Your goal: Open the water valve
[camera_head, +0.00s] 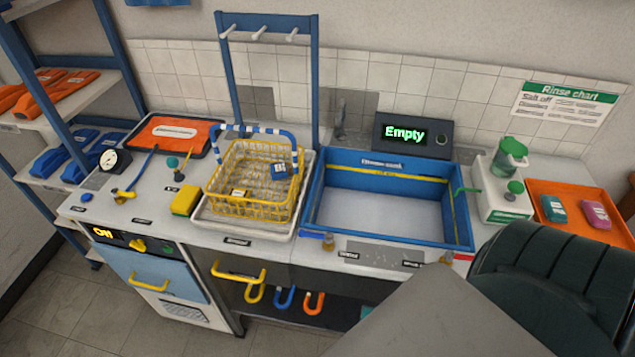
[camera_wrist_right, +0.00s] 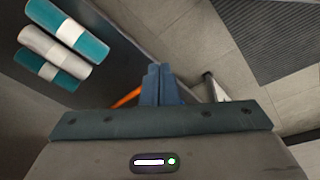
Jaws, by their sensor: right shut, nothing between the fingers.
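Two small brass knobs sit on the counter's front edge by the blue sink basin (camera_head: 465,225): a left knob (camera_head: 328,241) and a right knob (camera_head: 446,257). Each has a small dark label near it, too small to read, so I cannot tell which one is the water valve. The basin looks empty, and a display (camera_head: 412,135) behind it reads "Empty". My right gripper (camera_wrist_right: 160,72) shows in the right wrist view with its blue fingers together and nothing between them. It is pointed near the floor, away from the knobs. My left gripper is not in view.
A yellow wire basket (camera_head: 250,207) stands left of the basin. A soap dispenser (camera_head: 510,155) and orange tray (camera_head: 560,190) are at the right. Colored hooks (camera_head: 285,297) hang below the counter. Teal and white rolls (camera_wrist_right: 85,22) lie near my right gripper.

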